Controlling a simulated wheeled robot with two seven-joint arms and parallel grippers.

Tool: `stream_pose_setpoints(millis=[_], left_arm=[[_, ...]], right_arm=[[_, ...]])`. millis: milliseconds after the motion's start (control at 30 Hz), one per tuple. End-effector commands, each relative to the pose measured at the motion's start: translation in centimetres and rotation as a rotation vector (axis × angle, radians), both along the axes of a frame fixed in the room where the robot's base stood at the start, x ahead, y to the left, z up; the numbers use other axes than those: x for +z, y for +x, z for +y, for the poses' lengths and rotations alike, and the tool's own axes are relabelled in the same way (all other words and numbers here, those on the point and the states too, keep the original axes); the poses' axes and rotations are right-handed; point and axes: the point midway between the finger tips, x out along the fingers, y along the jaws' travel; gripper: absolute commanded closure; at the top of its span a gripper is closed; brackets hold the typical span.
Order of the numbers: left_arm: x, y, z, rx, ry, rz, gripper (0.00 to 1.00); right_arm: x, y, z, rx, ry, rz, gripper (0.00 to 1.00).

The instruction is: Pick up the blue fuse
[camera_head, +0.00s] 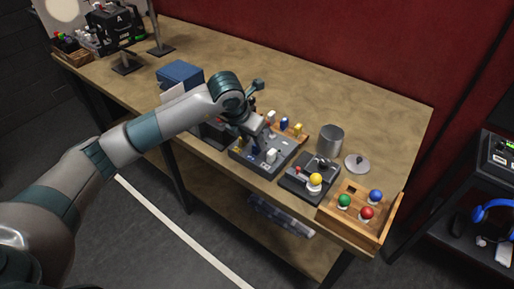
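A blue fuse (284,123) stands in a small wooden rack (301,138), between a white fuse (272,115) and a yellow fuse (298,129). In front of the rack is a grey box (262,163). On the box are a white piece (271,156), a dark blue piece (255,147) and a partly hidden yellow piece (240,142). My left gripper (256,127) points down over the back left of the box, left of the rack's blue fuse. Its fingertips are small and unclear, so I cannot tell whether it is open. My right gripper is not in view.
A wooden tray (350,225) with coloured balls is at the right edge. The table's back right is clear.

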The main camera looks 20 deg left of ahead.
Motion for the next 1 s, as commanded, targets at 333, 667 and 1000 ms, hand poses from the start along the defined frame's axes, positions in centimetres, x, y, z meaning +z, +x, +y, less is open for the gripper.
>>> stream_pose_setpoints(millis=[333, 667, 1000], left_arm=[[-2.8, 0.9, -0.6, 0.000, 0.000, 0.000, 0.64], [-2.9, 1.0, -0.6, 0.000, 0.000, 0.000, 0.64], [-2.9, 1.0, -0.5, 0.000, 0.000, 0.000, 1.00]], right_arm=[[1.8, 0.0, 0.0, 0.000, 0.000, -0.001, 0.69], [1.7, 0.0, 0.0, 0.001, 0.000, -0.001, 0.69], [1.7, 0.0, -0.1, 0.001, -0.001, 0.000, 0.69]])
